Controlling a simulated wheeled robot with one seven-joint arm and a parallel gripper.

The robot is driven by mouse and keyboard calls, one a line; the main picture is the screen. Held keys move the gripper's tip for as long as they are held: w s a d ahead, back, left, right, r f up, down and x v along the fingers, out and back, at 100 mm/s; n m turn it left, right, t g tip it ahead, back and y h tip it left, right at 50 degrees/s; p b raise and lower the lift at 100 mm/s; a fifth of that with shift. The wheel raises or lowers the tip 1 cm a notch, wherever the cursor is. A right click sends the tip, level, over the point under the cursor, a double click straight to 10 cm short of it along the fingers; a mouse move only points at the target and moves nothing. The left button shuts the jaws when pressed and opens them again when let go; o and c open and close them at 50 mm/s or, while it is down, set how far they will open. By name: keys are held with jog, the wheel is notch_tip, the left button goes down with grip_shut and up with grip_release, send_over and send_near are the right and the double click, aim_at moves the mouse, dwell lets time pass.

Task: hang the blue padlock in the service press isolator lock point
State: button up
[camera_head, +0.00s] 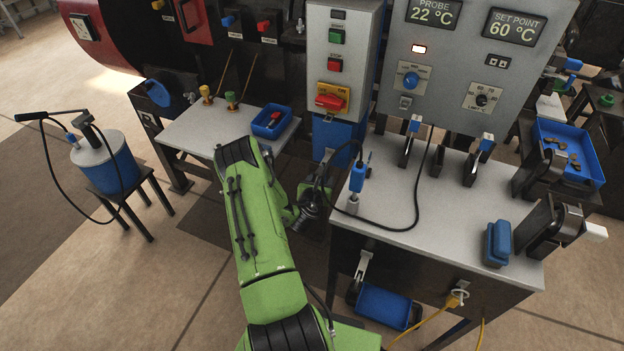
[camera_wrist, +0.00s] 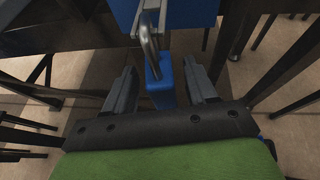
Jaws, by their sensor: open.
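The blue padlock (camera_wrist: 160,82) is between the two fingers of my gripper (camera_wrist: 158,68) in the wrist view. The gripper is open, with a gap on each side of the padlock. The padlock's grey shackle points up and overlaps a grey metal bracket (camera_wrist: 151,16) in front of a blue surface. I cannot tell whether the shackle passes through it. In the head view the padlock is not discernible, and my arm hides much of that area. The isolator, a red handle on a yellow plate (camera_head: 331,97), is on the grey control box above a blue pedestal (camera_head: 340,140).
A side table (camera_head: 190,126) left of my arm carries a blue tray (camera_head: 256,128) with a red item. The bench (camera_head: 395,225) at right carries a hanging blue tool (camera_head: 357,175) with a looping black cable, black clamps and a blue block (camera_head: 497,243). Dark legs flank the gripper.

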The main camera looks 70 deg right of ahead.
jog(key=shift+d, duration=0.15)
jog(key=shift+s, duration=0.1)
jog(key=shift+c, duration=0.3)
grip_shut()
jog(key=shift+r, duration=0.1)
